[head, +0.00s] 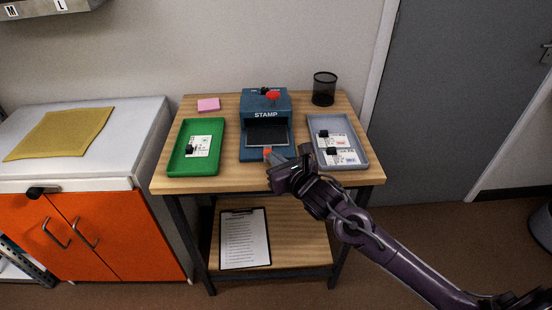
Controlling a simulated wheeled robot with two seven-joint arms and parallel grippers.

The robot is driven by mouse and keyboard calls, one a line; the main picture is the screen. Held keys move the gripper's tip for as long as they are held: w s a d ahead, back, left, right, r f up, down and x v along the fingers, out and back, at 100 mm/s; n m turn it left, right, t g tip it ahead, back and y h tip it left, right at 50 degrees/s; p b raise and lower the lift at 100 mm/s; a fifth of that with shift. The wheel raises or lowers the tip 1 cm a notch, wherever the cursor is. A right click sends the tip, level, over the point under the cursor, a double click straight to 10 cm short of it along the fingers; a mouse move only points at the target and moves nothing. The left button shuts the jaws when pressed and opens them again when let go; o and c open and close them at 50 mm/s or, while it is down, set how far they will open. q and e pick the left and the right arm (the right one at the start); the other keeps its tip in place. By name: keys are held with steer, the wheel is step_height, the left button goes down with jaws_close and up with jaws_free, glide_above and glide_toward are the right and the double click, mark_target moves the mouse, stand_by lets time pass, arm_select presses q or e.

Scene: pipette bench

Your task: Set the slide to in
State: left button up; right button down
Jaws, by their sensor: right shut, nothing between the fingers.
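The blue stamp machine (265,101) stands at the middle of the wooden table, with a red knob (273,96) on top. Its slide (267,136) shows as a dark plate with a pale front edge below the STAMP label; how far it sticks out is hard to tell. A small orange-red piece (267,151) shows at the front of the machine. My right gripper (277,158) is shut and empty, right at this front piece; I cannot tell whether they touch. Its arm comes in from the lower right. My left gripper is not in view.
A green tray (176,161) with a card stands left of the machine. A grey tray (366,157) with cards stands right, close to my right gripper. A black mesh cup (324,88) and pink notes (208,104) are at the back. A clipboard (245,238) lies on the lower shelf.

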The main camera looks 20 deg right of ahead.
mark_target(276, 149)
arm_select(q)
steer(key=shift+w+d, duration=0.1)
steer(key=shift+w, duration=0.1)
arm_select(e)
steer(key=shift+w+d, duration=0.1)
steer(key=shift+w, duration=0.25)
steer(key=w, duration=0.2)
steer(key=w+d+b, duration=0.1)
steer(key=w, duration=0.1)
steer(key=w+d+b, duration=0.1)
steer(key=w, duration=0.1)
steer(key=shift+w+f, duration=0.15)
steer(key=shift+w, duration=0.15)
steer(key=shift+w+d, duration=0.1)
steer(key=shift+w, duration=0.05)
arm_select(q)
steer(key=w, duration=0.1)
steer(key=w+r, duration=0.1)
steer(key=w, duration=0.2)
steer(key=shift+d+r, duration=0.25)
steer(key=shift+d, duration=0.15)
arm_select(e)
steer(key=shift+d+r, duration=0.1)
steer(key=shift+r, duration=0.3)
